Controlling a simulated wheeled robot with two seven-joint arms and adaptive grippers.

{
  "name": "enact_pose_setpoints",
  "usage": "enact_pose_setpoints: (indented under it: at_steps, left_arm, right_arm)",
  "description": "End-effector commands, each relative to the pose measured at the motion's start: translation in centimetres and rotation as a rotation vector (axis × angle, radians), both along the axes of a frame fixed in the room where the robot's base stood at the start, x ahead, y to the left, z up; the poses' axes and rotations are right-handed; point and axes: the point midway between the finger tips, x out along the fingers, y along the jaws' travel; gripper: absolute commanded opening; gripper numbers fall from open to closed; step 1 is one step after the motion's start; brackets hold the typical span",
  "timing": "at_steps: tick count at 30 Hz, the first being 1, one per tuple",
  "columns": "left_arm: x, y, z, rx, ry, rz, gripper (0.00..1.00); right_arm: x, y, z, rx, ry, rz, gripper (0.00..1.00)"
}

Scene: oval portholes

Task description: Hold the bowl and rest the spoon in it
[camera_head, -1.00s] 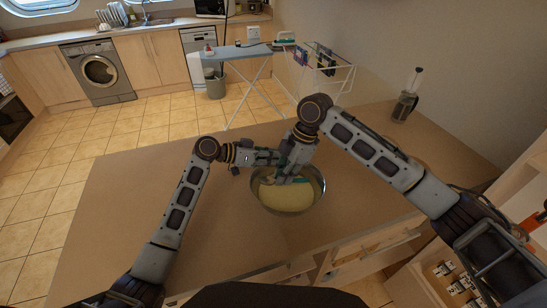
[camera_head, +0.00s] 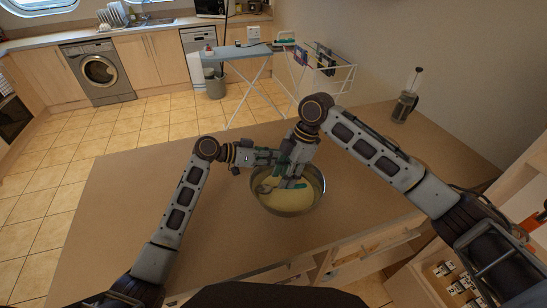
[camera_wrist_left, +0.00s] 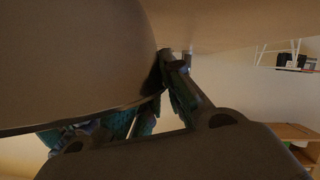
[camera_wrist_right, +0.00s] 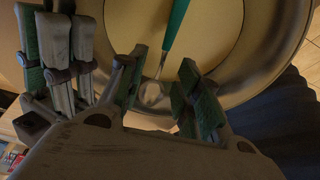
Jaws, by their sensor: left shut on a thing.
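The round metal bowl (camera_head: 303,203) sits near the middle of the counter, with a pale inside. My left gripper (camera_head: 276,158) is shut on the bowl's far rim. In the left wrist view, the bowl's dark outer wall (camera_wrist_left: 70,65) fills the left side. The spoon (camera_head: 291,184) has a teal handle and lies inside the bowl. In the right wrist view, the spoon's handle (camera_wrist_right: 176,22) and its small metal head show past my fingers. My right gripper (camera_wrist_right: 160,95) is open just above the bowl, its green-padded fingers apart and empty.
The wooden counter (camera_head: 130,215) is clear left of the bowl. A French press (camera_head: 404,105) stands at the counter's far right. An ironing board (camera_head: 240,52) and a drying rack (camera_head: 325,75) stand beyond the counter. My two grippers are close together over the bowl.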

Motion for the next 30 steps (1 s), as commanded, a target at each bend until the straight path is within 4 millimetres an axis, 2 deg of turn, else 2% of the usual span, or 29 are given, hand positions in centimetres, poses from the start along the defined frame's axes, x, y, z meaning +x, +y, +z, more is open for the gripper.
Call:
enact_pose_setpoints:
  at_steps: [21, 30]
  left_arm:
    - [-0.1, 0.0, -0.2, 0.003, 0.003, -0.002, 0.00]
    - [-0.1, 0.0, -0.2, 0.003, 0.003, -0.002, 0.00]
  right_arm:
    - [1.5, -2.9, 9.1, 0.001, -0.002, -0.001, 0.34]
    - [1.6, -3.4, 10.2, 0.000, 0.001, 0.000, 0.34]
